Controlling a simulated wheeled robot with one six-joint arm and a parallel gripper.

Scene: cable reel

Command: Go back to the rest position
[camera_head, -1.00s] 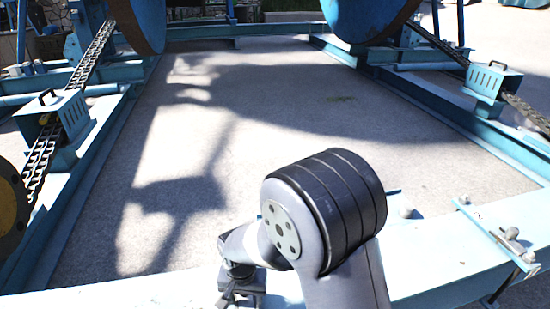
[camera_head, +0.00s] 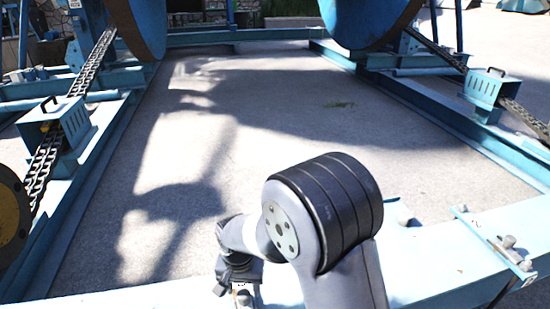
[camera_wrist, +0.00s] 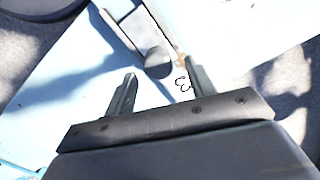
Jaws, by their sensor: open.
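In the wrist view my gripper (camera_wrist: 158,92) shows two dark fingers standing well apart, with nothing held between them. Past the fingertips is the light blue beam (camera_wrist: 85,85) of the reel frame, with a blue bracket and a round grey bolt (camera_wrist: 157,60) on it. A small dark curly mark (camera_wrist: 183,84) shows beside the right finger. In the head view my arm is folded low at the bottom centre, over the front beam (camera_head: 430,265). The gripper's fingers are not clear there.
Blue side rails (camera_head: 480,140) run back on both sides. Chains pass through vented blue guards (camera_head: 55,128) at left and another guard (camera_head: 490,90) at right. Large blue reel discs (camera_head: 140,25) stand at the back.

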